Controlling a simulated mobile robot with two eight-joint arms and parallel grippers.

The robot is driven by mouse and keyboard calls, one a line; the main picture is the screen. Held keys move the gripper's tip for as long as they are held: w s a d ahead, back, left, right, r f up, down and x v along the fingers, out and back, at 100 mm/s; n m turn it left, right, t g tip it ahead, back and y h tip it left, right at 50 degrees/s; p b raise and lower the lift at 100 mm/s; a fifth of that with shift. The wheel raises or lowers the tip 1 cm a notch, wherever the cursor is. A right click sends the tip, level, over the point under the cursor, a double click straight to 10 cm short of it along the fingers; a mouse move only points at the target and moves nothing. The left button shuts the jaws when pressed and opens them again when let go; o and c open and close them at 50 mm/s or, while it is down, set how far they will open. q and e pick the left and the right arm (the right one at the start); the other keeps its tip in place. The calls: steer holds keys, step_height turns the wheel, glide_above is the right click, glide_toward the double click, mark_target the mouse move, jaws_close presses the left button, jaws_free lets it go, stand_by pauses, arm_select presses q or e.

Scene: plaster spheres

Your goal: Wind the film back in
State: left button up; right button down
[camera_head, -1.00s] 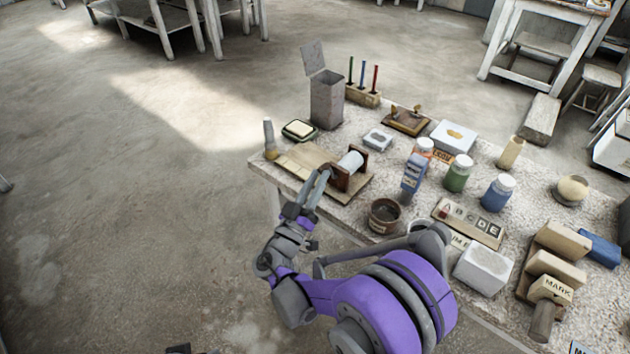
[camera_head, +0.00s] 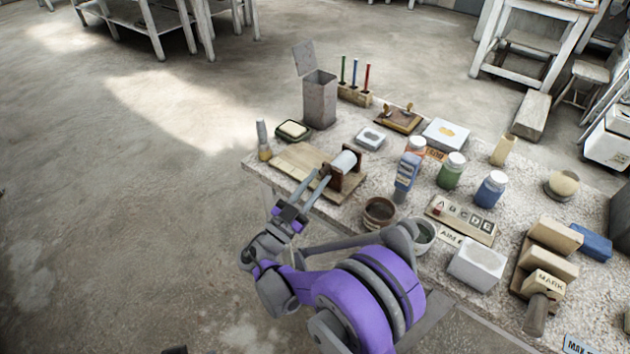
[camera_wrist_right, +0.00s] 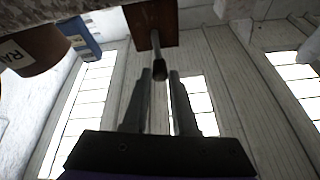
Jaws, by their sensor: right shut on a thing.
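The film winder is a wooden base (camera_head: 350,193) with dark upright ends and a pale roll (camera_head: 345,161) between them. It stands near the table's left front edge, beside a flat light-wood board (camera_head: 297,160). My right gripper (camera_head: 322,176) reaches in from the front, at the winder's near upright. In the right wrist view, a small crank handle (camera_wrist_right: 158,70) sticks out from the brown upright (camera_wrist_right: 150,24) and sits between the fingertips (camera_wrist_right: 160,76). The right gripper is shut on this handle. I cannot make out a loose film strip. My left gripper is not in view.
A brown pot (camera_head: 379,212) and a blue tube (camera_head: 405,175) stand right of the winder. A brush (camera_head: 264,142), a soap dish (camera_head: 293,130) and a tall grey box (camera_head: 319,98) stand behind it. Open floor lies to the left.

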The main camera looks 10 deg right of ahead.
steer(key=shift+s+d+f, duration=0.1)
steer(key=shift+s+d, duration=0.05)
steer(key=c, duration=0.7)
jaws_free()
steer(key=shift+s, duration=0.1)
steer(key=shift+a, duration=0.3)
steer(key=v, duration=1)
steer(key=shift+s+f, duration=0.1)
steer(key=shift+s, duration=0.05)
